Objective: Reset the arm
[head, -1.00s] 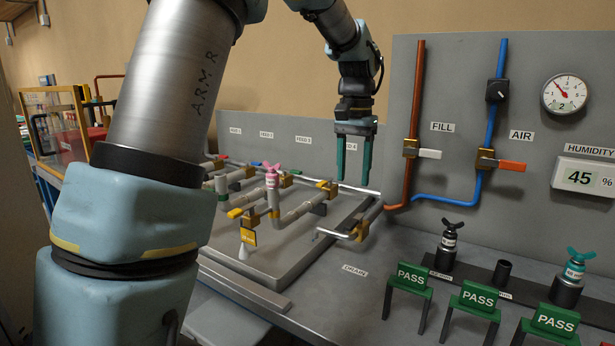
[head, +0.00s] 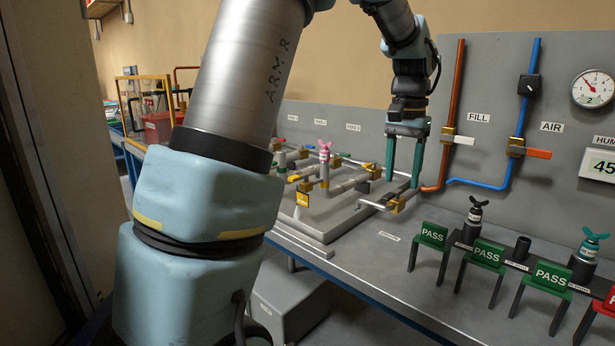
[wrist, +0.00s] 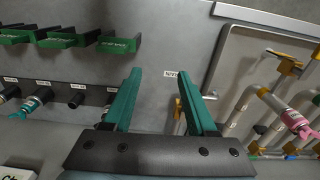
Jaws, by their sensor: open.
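My gripper (head: 404,165) is open and empty, with two long teal fingers pointing down. In the head view it hangs above the workbench, in front of the grey panel, near the right end of the pipe assembly. In the wrist view my gripper (wrist: 155,100) has its fingers apart, with only bare bench and a small label between them. My own arm fills the left middle of the head view and hides part of the pipe assembly.
A pipe manifold (head: 345,187) with a pink-handled valve (head: 324,150) stands on a tray. Red and blue pipes with FILL and AIR valves run up the panel (head: 500,100). Green PASS stands (head: 488,253) and a black rack with valves (head: 474,222) occupy the right. Bare bench lies between.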

